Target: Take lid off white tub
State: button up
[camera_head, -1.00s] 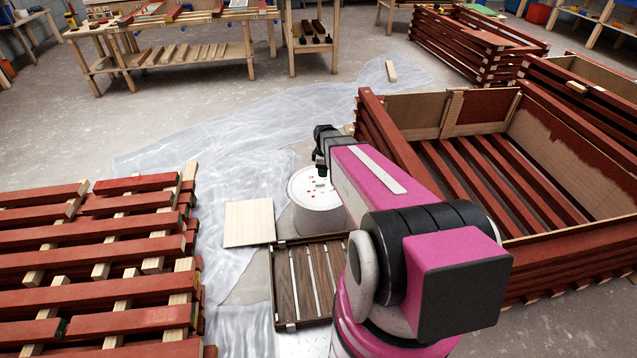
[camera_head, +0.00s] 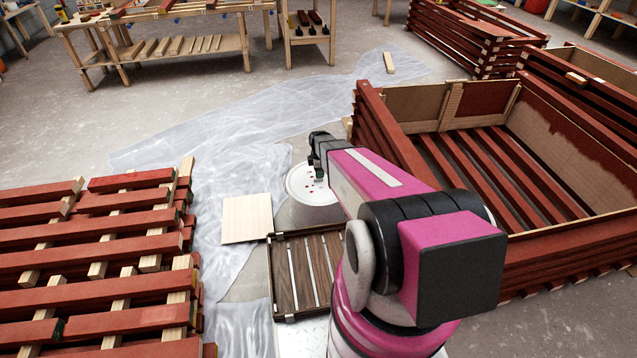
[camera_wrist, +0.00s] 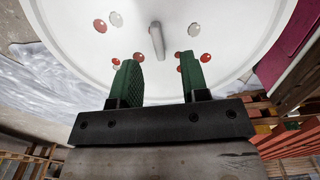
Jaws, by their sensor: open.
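The white tub (camera_head: 305,216) stands on the floor at the centre of the head view, partly hidden by my arm. Its round white lid (camera_head: 300,184) is on top, marked with red spots. In the wrist view the lid (camera_wrist: 82,38) fills the upper part, with red and pale drips and a light grey bar-shaped handle (camera_wrist: 157,40) near its middle. My gripper (camera_wrist: 158,62) has green pads and is open and empty over the lid. The handle lies ahead of the gap between the fingertips, apart from both as far as I can tell.
A dark slatted tray (camera_head: 308,272) and a pale square board (camera_head: 247,218) lie in front and to the left. Red batten stacks (camera_head: 90,270) stand at the left. A large red slatted crate (camera_head: 480,170) stands close on the right. Plastic sheeting (camera_head: 220,120) covers the floor behind.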

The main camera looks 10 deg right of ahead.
notch_tip(320, 180, down, 4)
jog(key=shift+w+f, duration=0.1)
jog(key=shift+f, duration=0.15)
grip_shut()
jog(key=shift+r, duration=0.1)
